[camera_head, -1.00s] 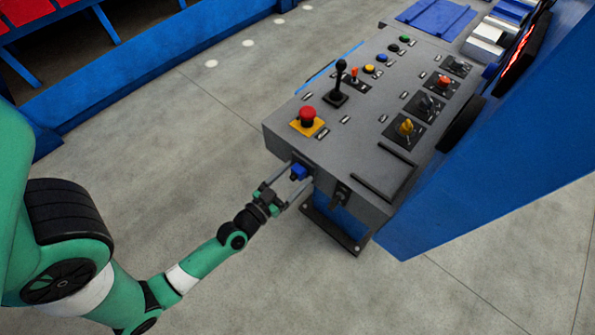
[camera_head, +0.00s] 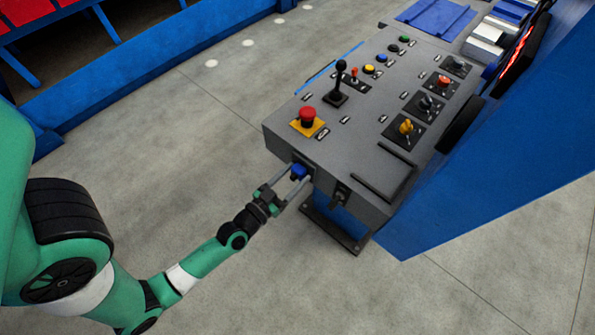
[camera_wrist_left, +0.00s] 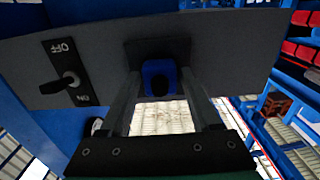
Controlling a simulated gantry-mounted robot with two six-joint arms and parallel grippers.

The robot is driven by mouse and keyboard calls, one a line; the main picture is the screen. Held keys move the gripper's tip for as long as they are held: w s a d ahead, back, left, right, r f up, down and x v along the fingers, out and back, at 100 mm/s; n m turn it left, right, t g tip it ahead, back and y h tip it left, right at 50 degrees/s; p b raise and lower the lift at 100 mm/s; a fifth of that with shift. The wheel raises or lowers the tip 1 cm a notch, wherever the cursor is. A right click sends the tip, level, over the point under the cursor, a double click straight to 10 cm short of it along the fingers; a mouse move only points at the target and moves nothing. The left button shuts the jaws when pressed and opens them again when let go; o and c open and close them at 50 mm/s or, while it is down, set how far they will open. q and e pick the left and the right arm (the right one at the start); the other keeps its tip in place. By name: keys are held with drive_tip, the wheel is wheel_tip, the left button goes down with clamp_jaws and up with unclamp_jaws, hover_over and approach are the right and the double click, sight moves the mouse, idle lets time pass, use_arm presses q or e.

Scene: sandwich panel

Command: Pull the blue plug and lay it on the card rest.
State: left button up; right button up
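The blue plug (camera_head: 299,171) sits in the front end face of the grey panel box, below the red emergency button. In the left wrist view the plug (camera_wrist_left: 158,68) shows head-on against a dark plate, with a dark round middle. My left gripper (camera_head: 298,173) points at that face, one finger on each side of the plug. In the left wrist view its fingers (camera_wrist_left: 159,82) stand apart, with narrow gaps beside the plug; no firm contact shows. Two dark bars (camera_head: 373,190) on the box top, near the right corner, look like the card rest, which is empty. My right gripper is not in view.
A red emergency button (camera_head: 307,115) on a yellow plate is above the plug. A black lever (camera_head: 339,78) and several knobs stand farther back. An OFF/ON switch (camera_wrist_left: 64,81) is left of the plug in the wrist view. Open floor (camera_head: 150,180) lies left of the box.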

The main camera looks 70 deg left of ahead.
use_arm(q)
clamp_jaws()
drive_tip(key=shift+s, duration=0.1)
drive_tip(key=shift+s+d, duration=0.4)
drive_tip(key=shift+s, duration=0.2)
drive_tip(key=shift+p+v, duration=0.3)
drive_tip(key=shift+v, duration=1.95)
